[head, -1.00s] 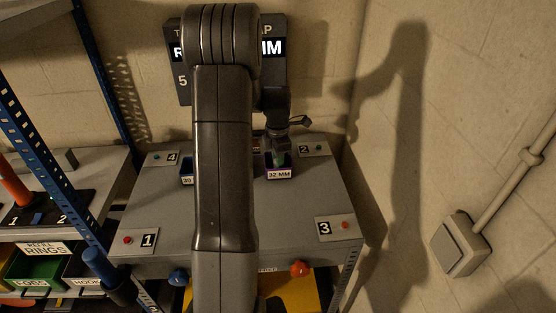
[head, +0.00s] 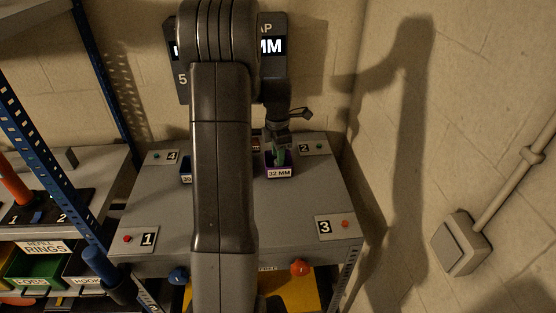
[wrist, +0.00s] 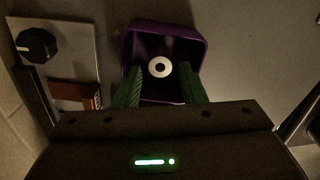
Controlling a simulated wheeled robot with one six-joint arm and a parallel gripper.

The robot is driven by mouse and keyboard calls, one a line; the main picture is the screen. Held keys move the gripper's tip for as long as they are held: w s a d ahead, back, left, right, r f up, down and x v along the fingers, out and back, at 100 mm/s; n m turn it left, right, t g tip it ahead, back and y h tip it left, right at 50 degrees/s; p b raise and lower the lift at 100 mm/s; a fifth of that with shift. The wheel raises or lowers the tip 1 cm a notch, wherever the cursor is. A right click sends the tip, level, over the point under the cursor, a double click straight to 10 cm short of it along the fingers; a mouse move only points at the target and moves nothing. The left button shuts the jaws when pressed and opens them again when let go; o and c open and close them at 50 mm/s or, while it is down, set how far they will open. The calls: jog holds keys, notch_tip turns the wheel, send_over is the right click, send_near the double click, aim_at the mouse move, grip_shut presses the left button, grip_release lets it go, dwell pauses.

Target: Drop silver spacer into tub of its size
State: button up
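The purple tub (head: 279,173), labelled 32 MM, stands on the grey table towards the back right. The silver spacer (wrist: 160,67) is a pale ring with a dark hole, and it shows inside the purple tub (wrist: 199,53) in the wrist view. My gripper (wrist: 162,84) has its green fingers spread apart at the near side of the tub, with nothing held between them. In the head view my gripper (head: 279,157) is right at the tub's opening, and the spacer is hidden there.
A blue tub (head: 186,172) labelled 30 is partly hidden behind my arm. Numbered plates 1 (head: 135,239), 2 (head: 313,148), 3 (head: 337,227) and 4 (head: 163,157) mark the table corners. A dark sign (head: 273,75) hangs behind. The front table area is clear.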

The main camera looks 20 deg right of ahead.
notch_tip(320, 180, up, 9)
jog(key=shift+r, duration=0.2)
dwell(0.3)
notch_tip(320, 180, down, 12)
jog(key=shift+s+f, duration=0.1)
jog(key=shift+r, duration=1.75)
